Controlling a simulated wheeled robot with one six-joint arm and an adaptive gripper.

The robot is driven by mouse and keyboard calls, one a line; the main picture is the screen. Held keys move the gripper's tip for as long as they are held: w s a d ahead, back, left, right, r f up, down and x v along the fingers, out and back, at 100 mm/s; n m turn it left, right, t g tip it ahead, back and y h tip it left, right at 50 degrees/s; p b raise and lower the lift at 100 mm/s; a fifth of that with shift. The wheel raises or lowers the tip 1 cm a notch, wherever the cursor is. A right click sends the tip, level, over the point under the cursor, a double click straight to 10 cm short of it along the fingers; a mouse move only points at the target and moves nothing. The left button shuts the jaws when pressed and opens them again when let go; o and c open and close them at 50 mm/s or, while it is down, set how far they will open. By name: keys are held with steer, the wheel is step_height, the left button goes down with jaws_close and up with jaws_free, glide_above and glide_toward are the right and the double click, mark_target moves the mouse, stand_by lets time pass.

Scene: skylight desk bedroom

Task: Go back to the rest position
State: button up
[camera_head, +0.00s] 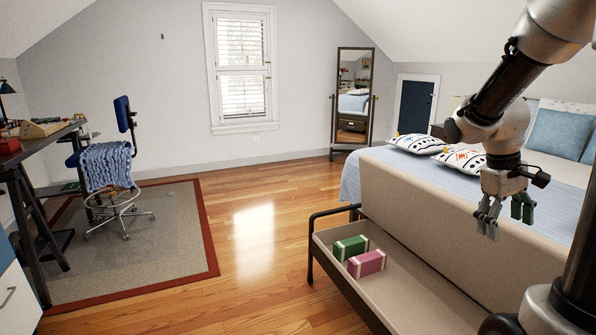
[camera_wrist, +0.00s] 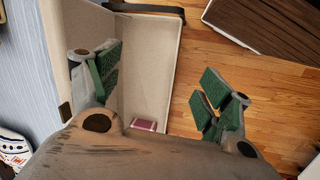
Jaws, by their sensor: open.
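In the wrist view my gripper (camera_wrist: 150,85) shows two green-padded fingers spread wide, one at the left and one at the right. A green box (camera_head: 351,248) and a pink box (camera_head: 367,263) with pale bands lie side by side in the tray (camera_head: 400,300). The pink box also shows in the wrist view (camera_wrist: 143,125); the green one is hidden there.
The bed (camera_head: 375,178) with a blue cover and patterned pillows (camera_head: 415,143) fills the right side. A desk (camera_head: 40,135), a blue chair (camera_head: 108,165) and a red-edged rug (camera_head: 150,270) are at the left. The wooden floor (camera_head: 255,240) between is clear. A standing mirror (camera_head: 353,95) stands at the back.

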steer(key=s+a+r+t+y, duration=0.1)
steer(key=s+a+r+t, duration=0.1)
steer(key=s+a+r, duration=0.2)
steer(key=s+a+r+m+t+y, duration=0.1)
steer(key=s+a+r+t, duration=0.2)
steer(key=s+a, duration=0.5)
steer(key=shift+a+r+m+y, duration=0.3)
steer(key=shift+a+r+y, duration=0.1)
steer(key=shift+a, duration=0.15)
